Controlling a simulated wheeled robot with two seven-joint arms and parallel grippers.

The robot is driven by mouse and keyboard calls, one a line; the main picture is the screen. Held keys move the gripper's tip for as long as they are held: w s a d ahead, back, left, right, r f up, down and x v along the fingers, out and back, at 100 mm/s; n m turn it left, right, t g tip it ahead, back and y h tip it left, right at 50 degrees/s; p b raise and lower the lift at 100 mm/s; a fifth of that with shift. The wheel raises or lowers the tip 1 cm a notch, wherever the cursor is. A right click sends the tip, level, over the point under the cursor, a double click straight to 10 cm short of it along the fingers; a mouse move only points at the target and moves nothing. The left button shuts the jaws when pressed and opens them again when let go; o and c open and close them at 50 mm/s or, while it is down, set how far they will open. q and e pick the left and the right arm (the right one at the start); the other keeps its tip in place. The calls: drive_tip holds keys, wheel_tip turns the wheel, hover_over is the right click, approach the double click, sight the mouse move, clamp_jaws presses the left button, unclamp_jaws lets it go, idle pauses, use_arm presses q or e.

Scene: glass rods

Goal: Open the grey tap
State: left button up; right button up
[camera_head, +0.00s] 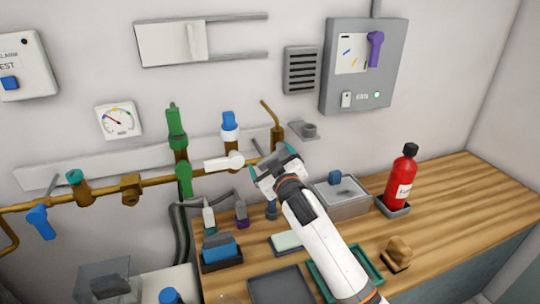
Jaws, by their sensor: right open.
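A brass pipe (150,181) runs along the wall and carries several valves with coloured handles. Near its right end, a thin grey lever (262,146) shows just left of my right gripper (272,160); I cannot tell for sure that it is the grey tap's handle. My right gripper is open, in front of the pipe's right end below the bent brass pipe (270,115). The gripper hides what lies right behind it, and I cannot tell whether it touches anything. My left gripper is not in view.
A white lever (224,162) sits close left of the gripper, with green handles (176,120) beyond. A small grey wall bracket (303,131) is to the right. Below, the wooden bench (460,205) holds a metal basin (342,208), a red bottle (400,180) and trays.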

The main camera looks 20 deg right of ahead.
drive_tip(key=shift+w, duration=0.5)
drive_tip(key=c, duration=1.4)
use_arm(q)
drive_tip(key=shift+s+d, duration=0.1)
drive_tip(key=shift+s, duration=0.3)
